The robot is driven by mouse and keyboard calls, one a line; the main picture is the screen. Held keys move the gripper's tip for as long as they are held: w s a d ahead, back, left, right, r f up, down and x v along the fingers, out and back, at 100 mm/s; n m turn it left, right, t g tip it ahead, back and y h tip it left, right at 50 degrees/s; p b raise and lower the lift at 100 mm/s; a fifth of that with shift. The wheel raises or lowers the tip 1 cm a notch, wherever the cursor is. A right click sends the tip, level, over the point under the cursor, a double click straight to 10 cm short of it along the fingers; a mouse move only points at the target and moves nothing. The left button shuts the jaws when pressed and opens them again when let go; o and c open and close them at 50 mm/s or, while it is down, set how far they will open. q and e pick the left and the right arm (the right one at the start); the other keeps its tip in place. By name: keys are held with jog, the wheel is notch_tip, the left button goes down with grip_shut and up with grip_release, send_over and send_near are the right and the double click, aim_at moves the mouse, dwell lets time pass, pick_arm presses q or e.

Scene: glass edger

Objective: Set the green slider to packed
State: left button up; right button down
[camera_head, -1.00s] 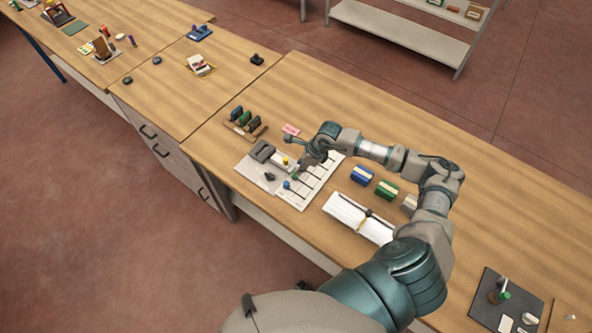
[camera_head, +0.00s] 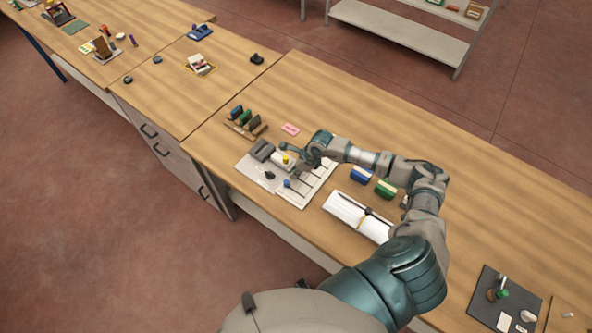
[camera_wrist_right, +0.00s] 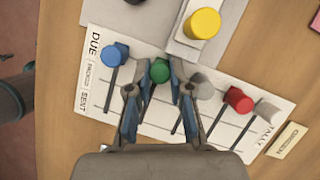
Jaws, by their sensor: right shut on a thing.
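The white slider board (camera_head: 318,190) lies on the table, marked DUE, PACKED and SENT down its left end in the wrist view (camera_wrist_right: 105,100). The green slider knob (camera_wrist_right: 159,71) sits between the fingers of my right gripper (camera_wrist_right: 160,88), which is shut on it. It is level with the other knobs, near the DUE end of its slot. My right gripper (camera_head: 297,177) hides it in the head view. Blue (camera_wrist_right: 116,55), red (camera_wrist_right: 238,100) and pale (camera_wrist_right: 200,86) knobs stand in the neighbouring slots. My left gripper is not in view.
A grey device with a yellow knob (camera_wrist_right: 202,23) adjoins the board. A rack of dark blocks (camera_head: 245,123) stands behind it. A blue block (camera_head: 361,174), a green block (camera_head: 385,190) and a white open book (camera_head: 357,217) lie to the right. The right rear tabletop is clear.

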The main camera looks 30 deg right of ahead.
aim_at(300, 181)
jog(key=shift+s+d+r, duration=0.1)
jog(key=shift+s+d, duration=0.2)
jog(key=shift+s, duration=0.3)
jog(key=shift+s+d+f, duration=0.1)
jog(key=shift+s+d, duration=0.15)
jog(key=shift+s, duration=0.35)
jog(key=shift+s+d+r, duration=0.1)
jog(key=shift+s+d, duration=0.2)
jog(key=shift+s, duration=0.3)
jog(key=c, duration=1.3)
grip_release()
jog(key=shift+w, duration=0.1)
jog(key=v, duration=1.2)
